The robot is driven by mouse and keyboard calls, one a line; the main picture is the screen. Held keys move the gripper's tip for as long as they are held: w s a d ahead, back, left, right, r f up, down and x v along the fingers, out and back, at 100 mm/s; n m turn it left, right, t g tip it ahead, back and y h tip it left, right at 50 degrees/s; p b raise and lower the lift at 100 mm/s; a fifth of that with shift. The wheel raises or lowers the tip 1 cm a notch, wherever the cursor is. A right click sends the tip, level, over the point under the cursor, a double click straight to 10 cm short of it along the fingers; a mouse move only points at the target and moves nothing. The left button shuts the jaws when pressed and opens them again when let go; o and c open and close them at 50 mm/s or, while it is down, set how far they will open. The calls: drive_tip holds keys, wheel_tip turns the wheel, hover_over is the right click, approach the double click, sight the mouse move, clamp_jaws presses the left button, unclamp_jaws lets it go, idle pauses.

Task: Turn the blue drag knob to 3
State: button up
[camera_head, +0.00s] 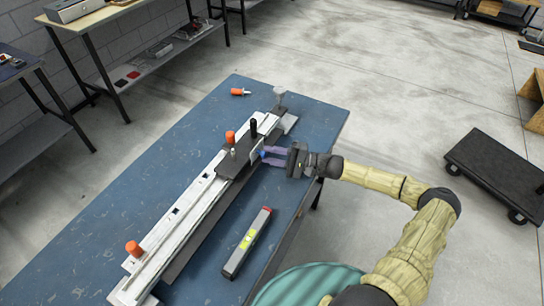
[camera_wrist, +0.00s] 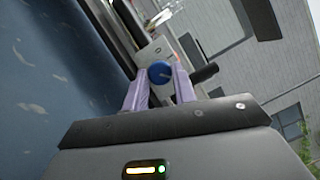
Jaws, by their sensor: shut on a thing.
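The blue drag knob (camera_wrist: 160,72) is a round blue knob on the side of a light panel. In the wrist view it sits between the two purple fingertips of my gripper (camera_wrist: 160,82), which is shut on it. In the head view my gripper (camera_head: 272,155) reaches in from the right to the dark carriage on the long rail device (camera_head: 195,215). The knob (camera_head: 263,154) is mostly hidden there by the fingers. No number marks can be read in either view.
The device lies along a blue table (camera_head: 110,205). Orange knobs (camera_head: 133,248) stand on the rail, and an orange-handled tool (camera_head: 240,92) lies at the far end. A spirit level (camera_head: 247,242) lies in front. A dark platform cart (camera_head: 500,170) stands on the floor at right.

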drive_tip(key=shift+f+m+t, duration=0.15)
drive_tip(key=shift+m+t, duration=0.25)
drive_tip(key=shift+m, duration=0.7)
drive_tip(key=o, duration=1)
drive_tip(key=shift+s, duration=0.1)
